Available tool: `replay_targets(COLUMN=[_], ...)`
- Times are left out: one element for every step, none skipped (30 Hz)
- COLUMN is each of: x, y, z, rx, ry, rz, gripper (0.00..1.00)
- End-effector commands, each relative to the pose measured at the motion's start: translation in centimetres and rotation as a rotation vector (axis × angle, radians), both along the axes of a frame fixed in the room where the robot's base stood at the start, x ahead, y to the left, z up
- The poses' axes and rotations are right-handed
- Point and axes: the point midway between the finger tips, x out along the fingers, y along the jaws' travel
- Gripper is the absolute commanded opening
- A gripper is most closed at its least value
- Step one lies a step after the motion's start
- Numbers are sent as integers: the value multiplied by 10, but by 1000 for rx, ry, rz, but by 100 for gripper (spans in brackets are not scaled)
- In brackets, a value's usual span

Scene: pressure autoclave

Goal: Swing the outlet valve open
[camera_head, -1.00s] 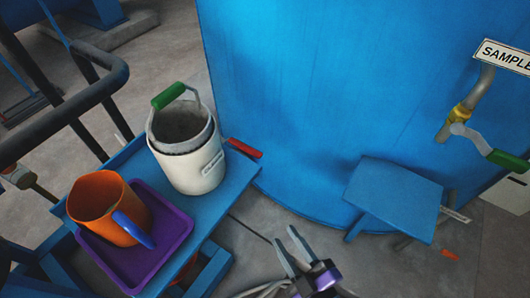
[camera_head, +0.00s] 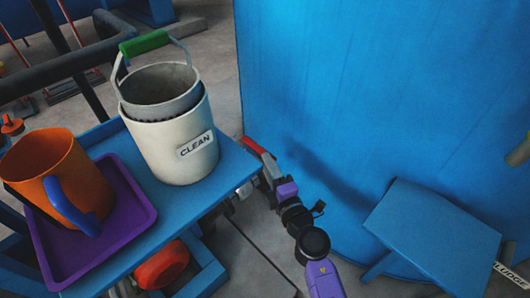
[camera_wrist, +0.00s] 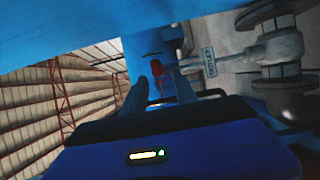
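A red lever handle (camera_head: 253,146) sticks out past the far right edge of the blue cart. My gripper (camera_head: 262,158) has its fingertips at this handle, overlapping it in the head view; contact cannot be made out. In the wrist view, my gripper (camera_wrist: 148,84) shows two dark fingers with a gap between them, and the red handle (camera_wrist: 156,70) is just beyond the tips. A grey flanged valve body (camera_wrist: 283,47) is at the right, with an OUTLET tag (camera_wrist: 208,66) beside it. The handle's far end and its joint to the valve are partly hidden.
The blue cart (camera_head: 225,172) carries a white CLEAN pot (camera_head: 165,155) with a grey basket (camera_head: 160,85), and a purple tray (camera_head: 135,190) with an orange jug (camera_head: 55,175). The large blue vessel (camera_head: 370,80) stands close right of my arm. A blue step (camera_head: 425,235) is lower right.

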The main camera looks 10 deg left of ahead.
Motion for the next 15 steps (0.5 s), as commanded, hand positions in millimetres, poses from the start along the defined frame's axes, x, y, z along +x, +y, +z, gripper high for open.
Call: replay_targets(x=[6,10,15,19,23,29,33,37,41,44,47,50,52,54,56], y=[4,6,10,12,14,17,19,21,23,25,27,29,30,31,32], z=[-1,-1,-1,-1,-2,-1,-2,-1,-2,-2,-1,-2,-2,-1,0], rx=[0,0,-1,0,1,1,0,0,1,1,2,2,1,1,1], ry=[-2,-2,-3,-2,-2,-2,-1,-2,-2,0,-1,0,0,0,0], rz=[1,2,2,2,2,1,1,0,0,0,0,0,0,0,-1], gripper=[35,35,35,35,35,35,35,35,35,35,35,35,35,35,35])
